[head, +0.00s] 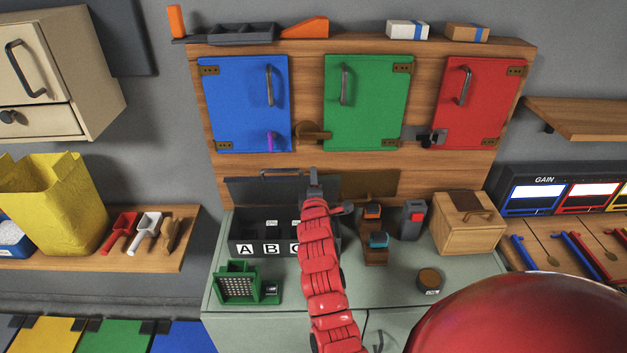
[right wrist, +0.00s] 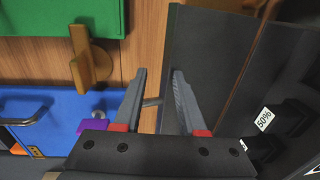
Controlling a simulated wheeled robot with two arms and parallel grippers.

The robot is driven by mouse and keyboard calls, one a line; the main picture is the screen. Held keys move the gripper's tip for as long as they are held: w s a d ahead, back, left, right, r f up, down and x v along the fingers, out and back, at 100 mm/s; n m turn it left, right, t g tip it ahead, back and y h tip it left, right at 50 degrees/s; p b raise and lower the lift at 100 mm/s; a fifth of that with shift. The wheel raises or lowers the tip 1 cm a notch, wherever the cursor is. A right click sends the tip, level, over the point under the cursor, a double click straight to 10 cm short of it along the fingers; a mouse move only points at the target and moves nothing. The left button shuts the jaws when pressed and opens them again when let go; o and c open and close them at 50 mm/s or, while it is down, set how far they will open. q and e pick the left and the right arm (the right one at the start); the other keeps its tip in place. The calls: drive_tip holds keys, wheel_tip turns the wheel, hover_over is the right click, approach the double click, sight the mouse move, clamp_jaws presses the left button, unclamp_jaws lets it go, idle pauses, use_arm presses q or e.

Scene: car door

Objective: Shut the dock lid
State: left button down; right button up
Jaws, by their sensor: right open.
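The dock (head: 236,244) is a dark box labelled A, B and C on the grey-green counter, with compartments inside. Its dark lid (head: 250,188) stands raised at the back, with a bar handle (head: 279,171) along the top. In the right wrist view the lid (right wrist: 208,60) is a dark panel at the right. My right gripper (head: 314,188) is at the lid's right end, partly hiding the dock. In the right wrist view my right gripper (right wrist: 160,72) is open, with a grey bar end (right wrist: 153,101) showing between its fingers. Contact cannot be told. My left gripper is not in view.
Blue (head: 240,105), green (head: 368,105) and red (head: 480,105) doors are on the wooden panel behind. Right of my arm stand a small wooden stand (head: 376,256), a grey switch box (head: 412,220) and a wooden box (head: 467,228). A green holder (head: 238,285) sits front left.

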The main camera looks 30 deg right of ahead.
drive_tip(key=r+p+v, duration=0.2)
drive_tip(key=v, duration=0.7)
idle(1.5)
